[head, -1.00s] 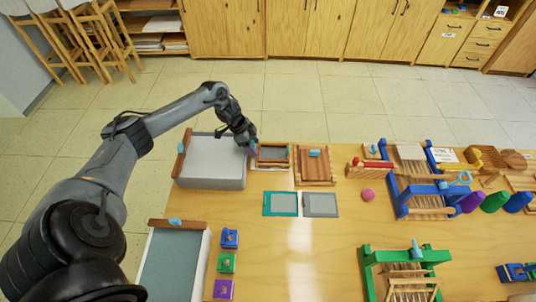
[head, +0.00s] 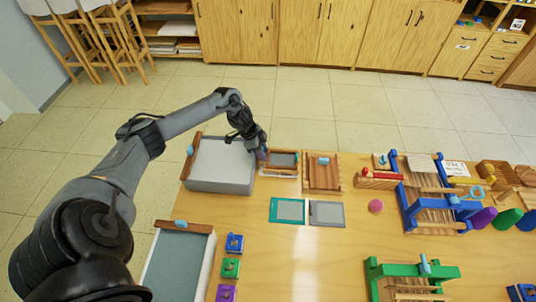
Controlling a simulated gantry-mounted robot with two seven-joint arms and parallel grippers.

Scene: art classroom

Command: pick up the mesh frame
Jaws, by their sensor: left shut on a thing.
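The mesh frame (head: 283,160) is a small wooden-edged rectangle with a grey middle, at the back of the table, right of the grey-white tub. My left gripper (head: 261,152) is at its left edge and is shut on it. The fingertips are small and partly hidden by the dark wrist. A pale sheet or base shows under the frame's front edge; I cannot tell whether the frame is clear of it. My right gripper is not in view.
The grey-white tub (head: 222,165) stands close left of my gripper. A wooden press board (head: 323,175) is close on the right. A teal-edged screen (head: 287,210) and a grey one (head: 327,214) lie in front. The middle front of the table is clear.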

